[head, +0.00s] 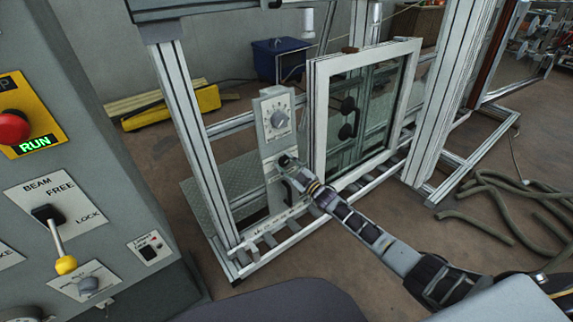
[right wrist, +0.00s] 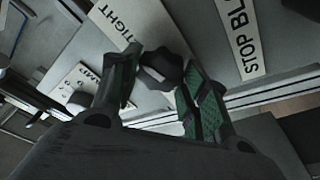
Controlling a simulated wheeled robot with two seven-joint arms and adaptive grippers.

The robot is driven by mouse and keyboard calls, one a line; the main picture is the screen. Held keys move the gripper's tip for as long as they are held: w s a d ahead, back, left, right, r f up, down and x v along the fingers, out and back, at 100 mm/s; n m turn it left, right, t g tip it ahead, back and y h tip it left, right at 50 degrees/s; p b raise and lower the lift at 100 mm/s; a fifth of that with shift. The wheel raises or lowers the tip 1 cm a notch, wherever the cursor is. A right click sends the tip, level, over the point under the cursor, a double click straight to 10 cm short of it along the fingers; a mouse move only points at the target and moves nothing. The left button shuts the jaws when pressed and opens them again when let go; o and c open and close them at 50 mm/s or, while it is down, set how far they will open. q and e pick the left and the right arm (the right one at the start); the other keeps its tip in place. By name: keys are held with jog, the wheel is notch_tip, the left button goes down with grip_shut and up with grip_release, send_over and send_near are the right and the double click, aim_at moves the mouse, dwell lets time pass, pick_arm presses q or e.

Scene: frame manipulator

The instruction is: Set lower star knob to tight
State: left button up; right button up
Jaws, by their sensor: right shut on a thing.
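A small dark knob (head: 285,159) sits low on the grey upright panel (head: 271,104), under a dial. My right gripper (head: 293,168) is at this knob, its arm reaching in from the lower right. In the right wrist view the dark lobed knob (right wrist: 160,68) sits between the two green-padded fingers of my right gripper (right wrist: 155,92), which are shut on it. A white label reading TIGHT (right wrist: 118,30) lies just beyond the knob. The fingers hide part of the knob, and I cannot tell its exact setting. My left gripper is not in view.
A STOP label (right wrist: 240,38) is right of the knob. A black handle (head: 289,190) is below it. The framed glass pane (head: 318,120) stands close right, with two dark round fittings. A metal upright (head: 190,130) is left, and a control console (head: 110,190) fills the near left.

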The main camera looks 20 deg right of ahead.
jog(key=shift+d, duration=0.1)
jog(key=o, duration=1)
jog(key=shift+v, duration=1)
jog(key=v, duration=1)
jog(key=shift+f, duration=0.1)
